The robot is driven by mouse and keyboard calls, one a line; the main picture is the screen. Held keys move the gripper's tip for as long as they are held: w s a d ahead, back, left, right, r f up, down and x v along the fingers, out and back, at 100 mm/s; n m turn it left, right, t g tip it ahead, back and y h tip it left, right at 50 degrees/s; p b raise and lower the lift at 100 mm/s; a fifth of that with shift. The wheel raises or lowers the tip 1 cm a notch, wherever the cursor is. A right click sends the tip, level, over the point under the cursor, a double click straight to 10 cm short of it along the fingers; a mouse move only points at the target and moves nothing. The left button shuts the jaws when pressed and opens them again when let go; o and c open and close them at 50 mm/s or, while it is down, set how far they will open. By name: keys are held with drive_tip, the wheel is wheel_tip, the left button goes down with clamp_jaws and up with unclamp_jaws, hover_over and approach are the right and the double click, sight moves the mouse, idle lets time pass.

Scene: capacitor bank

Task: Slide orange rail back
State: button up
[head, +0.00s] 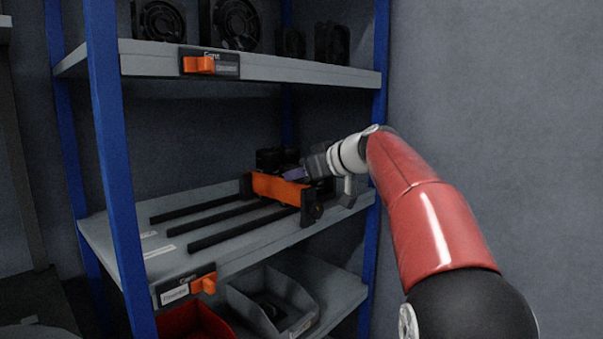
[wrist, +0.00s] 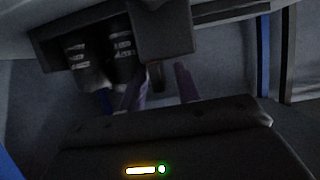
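The orange rail (head: 279,188) is a short orange bar between black end brackets, lying across the right end of black parallel tracks (head: 215,219) on the middle shelf. My gripper (head: 296,173) is just above and behind the rail's right half, reaching in from the right, with a purple finger showing. In the wrist view, the two purple fingers (wrist: 160,88) stand apart with a small dark piece (wrist: 155,76) between them. A gap shows beside the right finger. Dark cylindrical parts (wrist: 105,55) sit to the left. The rail's orange face does not show in the wrist view.
The upper shelf (head: 290,69) holds several black fans and lies above my arm. Blue posts (head: 108,130) frame the rack. A grey bin (head: 270,304) and a red bin (head: 190,320) stand below. The tracks left of the rail are clear.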

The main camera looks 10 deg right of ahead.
clamp_jaws()
drive_tip(key=shift+s+a+f+b, duration=0.1)
drive_tip(key=shift+s+a+b, duration=0.2)
drive_tip(key=shift+a+b, duration=0.15)
drive_tip(key=s+a+b, duration=0.5)
drive_tip(key=s+a, duration=0.5)
drive_tip(key=a, duration=0.4)
drive_tip(key=shift+s+a+b, duration=0.25)
drive_tip(key=shift+s+b, duration=0.05)
unclamp_jaws()
